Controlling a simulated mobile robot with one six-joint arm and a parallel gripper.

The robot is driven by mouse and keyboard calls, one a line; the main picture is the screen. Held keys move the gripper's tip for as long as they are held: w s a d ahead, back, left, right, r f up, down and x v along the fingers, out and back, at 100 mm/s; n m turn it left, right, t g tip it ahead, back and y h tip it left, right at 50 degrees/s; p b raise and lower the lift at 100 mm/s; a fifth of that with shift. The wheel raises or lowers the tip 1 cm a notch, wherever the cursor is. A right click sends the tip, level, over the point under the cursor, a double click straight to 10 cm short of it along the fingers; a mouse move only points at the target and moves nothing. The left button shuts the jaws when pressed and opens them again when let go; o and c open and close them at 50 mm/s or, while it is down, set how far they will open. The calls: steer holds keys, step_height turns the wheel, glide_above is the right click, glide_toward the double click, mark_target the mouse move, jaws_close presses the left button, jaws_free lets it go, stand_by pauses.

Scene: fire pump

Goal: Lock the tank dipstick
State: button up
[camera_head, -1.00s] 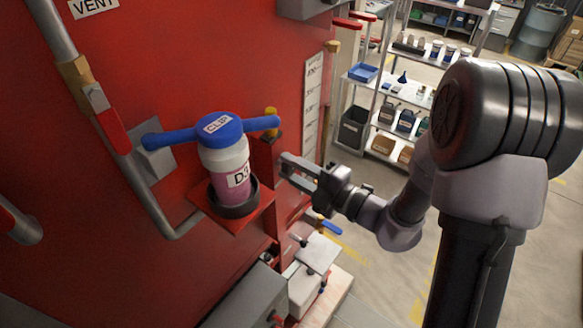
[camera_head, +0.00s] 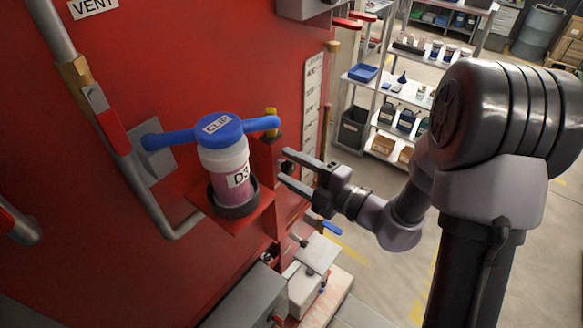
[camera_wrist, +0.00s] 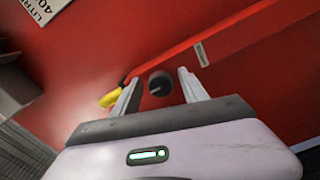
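My gripper (camera_head: 285,167) is open beside the red tank, to the right of the red bracket. In the wrist view its two fingers (camera_wrist: 158,77) stand apart with a round dark knob (camera_wrist: 160,84) showing between them. The knob has a light mark on its face and sits on a red panel. I cannot tell whether the fingers touch it. A yellow part (camera_wrist: 108,99) lies just left of the left finger; a yellow piece (camera_head: 271,113) also shows behind the blue handle in the head view. I cannot tell for sure which part is the dipstick.
A bottle (camera_head: 231,180) marked D3 stands in a holder on the red bracket, under a blue clip handle (camera_head: 218,127). A white scale plate (camera_head: 312,90) is on the tank. A pipe with a red lever (camera_head: 113,128) runs at left. Shelves (camera_head: 420,90) stand at the back right.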

stand_by(0.3)
steer(key=b+v, duration=0.4)
steer(key=v, duration=1.3)
steer(key=shift+s+d, duration=0.15)
steer(key=s+a+f+n+g+h+b, duration=0.1)
steer(key=s+a+f+n+g+b, duration=0.2)
steer(key=f+n+b, duration=0.4)
steer(key=s+a+f+n+g+h+b, duration=0.1)
steer(key=s+a+f+n+g+b, duration=0.25)
steer(key=f+n+b, duration=0.35)
steer(key=s+a+f+n+g+h+b, duration=0.1)
steer(key=s+a+f+n+g+b, duration=0.3)
steer(key=f+b, duration=0.4)
steer(key=d+f+n+t+h+b, duration=0.2)
steer(key=d+f+n+h+b, duration=0.1)
steer(key=f+n+b, duration=0.6)
steer(key=d+f+n+t+h+b, duration=0.3)
steer(key=f+n+h+b, duration=0.3)
steer(key=f+n+b, duration=0.4)
steer(key=s+n+b, duration=0.1)
steer(key=n+b, duration=0.2)
steer(key=n, duration=0.2)
steer(key=shift+n, duration=0.3)
